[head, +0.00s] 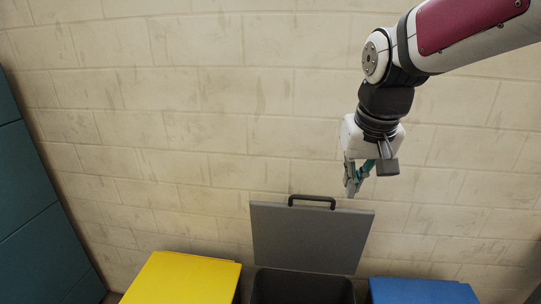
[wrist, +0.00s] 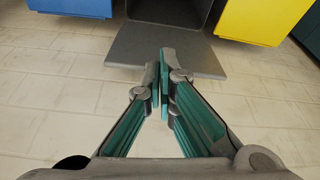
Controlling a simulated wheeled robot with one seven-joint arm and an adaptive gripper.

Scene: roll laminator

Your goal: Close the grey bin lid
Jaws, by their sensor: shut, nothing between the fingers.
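The grey bin (head: 300,288) stands low in the head view between two other bins. Its grey lid (head: 308,238) stands up, open, in front of the wall, with a black handle (head: 312,200) on its upper edge. In the wrist view the lid (wrist: 140,52) shows just beyond my fingertips, partly covered by them, with the bin's dark opening (wrist: 170,12) past it. My gripper (head: 352,190) points down above and right of the handle in the head view; it also shows in the wrist view (wrist: 160,70). Its fingers are together and hold nothing. I cannot tell whether they touch the lid.
A yellow-lidded bin (head: 182,278) stands left of the grey bin and a blue-lidded bin (head: 421,291) right of it. A pale block wall (head: 180,110) rises behind. A teal cabinet (head: 35,200) stands at the far left. The space above the bins is free.

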